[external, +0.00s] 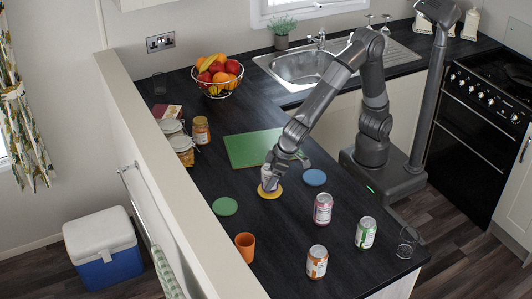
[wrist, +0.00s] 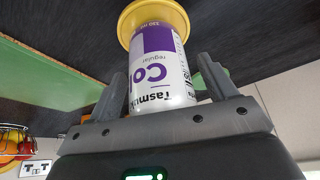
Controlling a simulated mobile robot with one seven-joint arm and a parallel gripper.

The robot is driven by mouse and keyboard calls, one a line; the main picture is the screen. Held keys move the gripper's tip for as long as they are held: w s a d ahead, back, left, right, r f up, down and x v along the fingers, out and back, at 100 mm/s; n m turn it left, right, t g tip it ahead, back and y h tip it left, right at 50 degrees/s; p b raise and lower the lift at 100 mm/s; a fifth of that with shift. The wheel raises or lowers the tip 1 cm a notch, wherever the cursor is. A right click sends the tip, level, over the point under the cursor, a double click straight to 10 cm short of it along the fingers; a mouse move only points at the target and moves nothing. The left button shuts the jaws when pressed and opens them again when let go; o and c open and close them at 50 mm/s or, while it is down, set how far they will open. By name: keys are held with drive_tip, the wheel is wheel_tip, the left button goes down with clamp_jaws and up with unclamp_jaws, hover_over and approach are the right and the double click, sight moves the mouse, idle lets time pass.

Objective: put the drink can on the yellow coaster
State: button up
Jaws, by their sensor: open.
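A white and purple drink can (wrist: 158,70) stands on the yellow coaster (wrist: 135,17), its base against the coaster in the wrist view. The external view also shows the can (external: 267,173) upright over the yellow coaster (external: 269,193). My gripper (wrist: 163,92) is open, with one finger on each side of the can. A gap shows between the left finger and the can; the right finger is close to it. In the external view my gripper (external: 272,176) partly covers the can.
A blue coaster (external: 314,177) and a green coaster (external: 225,206) lie to either side. Other cans, pink (external: 323,209), green (external: 366,232) and orange (external: 317,261), stand nearer the front. An orange cup (external: 245,247) stands at the left edge. A green board (external: 250,148) lies behind.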

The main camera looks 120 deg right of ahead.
drive_tip(key=v, duration=1.2)
drive_tip(key=s+d+r+n+y, duration=0.1)
drive_tip(key=s+d, duration=0.3)
drive_tip(key=s, duration=0.8)
drive_tip(key=s+d+r+n+t+y, duration=0.1)
drive_tip(key=s+d+n, duration=0.3)
drive_tip(key=s, duration=0.8)
drive_tip(key=shift+s+r, duration=0.25)
drive_tip(key=shift+s, duration=0.15)
